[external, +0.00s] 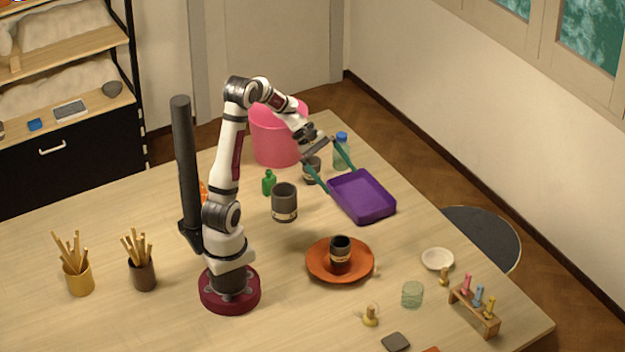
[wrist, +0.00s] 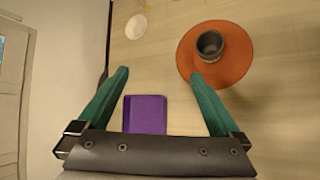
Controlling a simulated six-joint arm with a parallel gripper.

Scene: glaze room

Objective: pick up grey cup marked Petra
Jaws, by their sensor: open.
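Three grey cups with pale label bands show in the external view; I cannot read a name on any. A large cup (external: 284,201) stands behind the middle of the table. A smaller cup (external: 312,168) stands near the pink bucket, partly behind my gripper. A dark cup (external: 340,254) stands upright on an orange plate (external: 318,272); this cup (wrist: 210,44) and plate (wrist: 232,68) also show in the wrist view. My gripper (external: 338,180) has green fingers, spread wide and empty, above the table by the purple tray. The wrist view shows the gripper (wrist: 160,74) apart from the cup on the plate.
The purple tray (external: 362,197) lies below my gripper. A pink bucket (external: 276,140), clear bottle (external: 341,152) and green bottle (external: 269,183) stand behind. A white bowl (external: 437,259), glass (external: 412,294) and wooden rack (external: 475,308) are at right. Two brush pots stand at left.

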